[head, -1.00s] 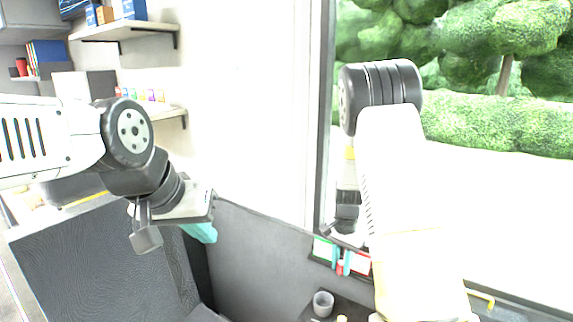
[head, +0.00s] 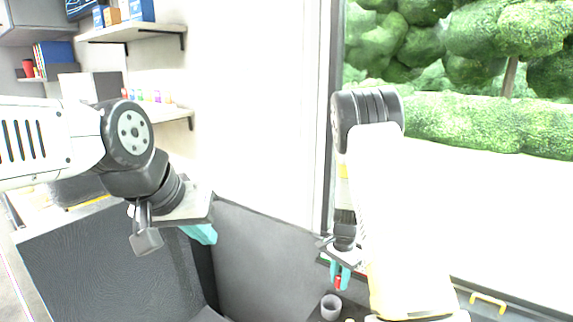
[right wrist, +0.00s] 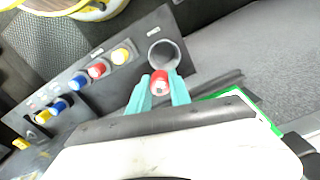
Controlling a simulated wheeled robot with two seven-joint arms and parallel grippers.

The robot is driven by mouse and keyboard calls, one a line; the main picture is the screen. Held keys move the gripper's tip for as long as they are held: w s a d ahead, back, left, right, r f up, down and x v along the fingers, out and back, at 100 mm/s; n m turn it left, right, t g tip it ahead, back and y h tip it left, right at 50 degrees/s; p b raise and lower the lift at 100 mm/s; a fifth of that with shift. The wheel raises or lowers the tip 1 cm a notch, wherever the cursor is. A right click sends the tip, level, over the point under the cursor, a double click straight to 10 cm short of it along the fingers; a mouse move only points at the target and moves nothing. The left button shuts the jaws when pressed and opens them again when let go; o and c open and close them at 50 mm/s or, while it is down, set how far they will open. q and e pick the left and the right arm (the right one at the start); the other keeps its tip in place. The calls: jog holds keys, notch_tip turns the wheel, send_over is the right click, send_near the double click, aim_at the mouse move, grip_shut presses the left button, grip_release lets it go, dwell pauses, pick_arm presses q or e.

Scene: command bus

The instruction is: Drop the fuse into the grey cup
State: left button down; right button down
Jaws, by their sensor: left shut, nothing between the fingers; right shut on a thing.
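The grey cup (head: 331,306) stands on a dark panel at the bottom of the head view. It also shows in the right wrist view (right wrist: 163,56), its open mouth facing the camera. My right gripper (head: 340,278) is shut on the red fuse (head: 338,283), just above the cup in the head view. In the right wrist view the fuse (right wrist: 160,82) sits between the teal fingertips, near the lower rim of the cup. I cannot tell its exact height over the cup. My left gripper (head: 203,234) is shut and empty, far to the left.
In the right wrist view the dark panel (right wrist: 85,118) carries a row of several yellow, red and blue knobs beside the cup. A green-edged item (right wrist: 235,92) lies close to the right gripper. A dark seat back (head: 100,260) fills the lower left, and a window is behind the right arm.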

jog(key=c, duration=1.1)
grip_release()
jog(key=shift+r, duration=0.1)
jog(key=shift+w+r, duration=0.1)
jog(key=shift+r, duration=0.15)
notch_tip(320, 180, up, 7)
jog(key=shift+r, duration=0.1)
